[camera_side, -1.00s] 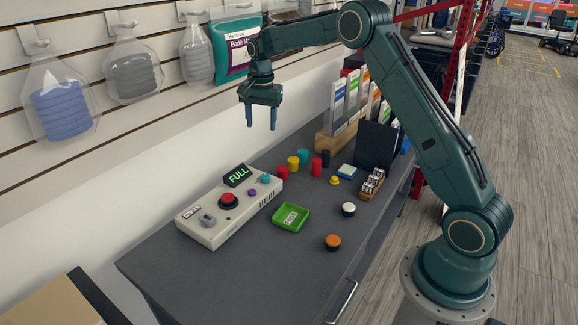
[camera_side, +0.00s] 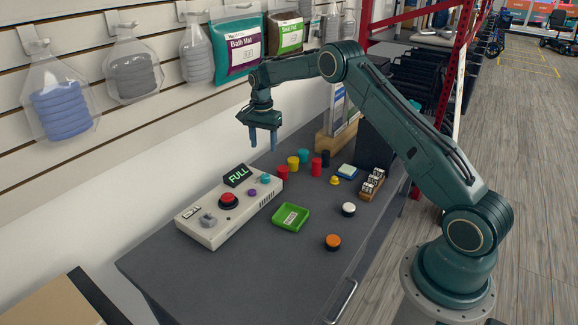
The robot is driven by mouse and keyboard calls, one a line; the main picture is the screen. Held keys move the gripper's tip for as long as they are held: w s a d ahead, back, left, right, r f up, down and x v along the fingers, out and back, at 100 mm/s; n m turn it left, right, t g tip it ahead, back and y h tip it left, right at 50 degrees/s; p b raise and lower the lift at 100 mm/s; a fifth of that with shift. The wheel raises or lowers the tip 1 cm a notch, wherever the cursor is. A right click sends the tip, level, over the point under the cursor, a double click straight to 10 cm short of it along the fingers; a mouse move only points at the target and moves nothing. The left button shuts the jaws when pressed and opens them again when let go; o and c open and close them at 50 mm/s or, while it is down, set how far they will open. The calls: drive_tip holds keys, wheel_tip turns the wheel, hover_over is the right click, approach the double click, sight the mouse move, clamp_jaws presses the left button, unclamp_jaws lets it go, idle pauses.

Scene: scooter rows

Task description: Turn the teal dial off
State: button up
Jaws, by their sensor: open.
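The teal dial (camera_side: 265,178) sits at the far right end of the white control box (camera_side: 214,238), just right of a small purple knob (camera_side: 252,192). I cannot tell which way the teal dial points. My gripper (camera_side: 263,140) is open and empty, fingers down, in the air above the dial end of the box.
A green tray (camera_side: 280,226), an orange button (camera_side: 332,242) and a white button (camera_side: 348,209) are right of the box. Several red, yellow, teal and black cylinders (camera_side: 293,163) stand behind. A wooden block holder (camera_side: 372,184) stands farther right. Bagged goods (camera_side: 236,44) hang on the wall.

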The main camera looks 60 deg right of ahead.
sight(265, 175)
wheel_tip(265, 175, down, 12)
drive_tip(key=shift+f, duration=0.15)
idle(0.5)
drive_tip(key=c, duration=1)
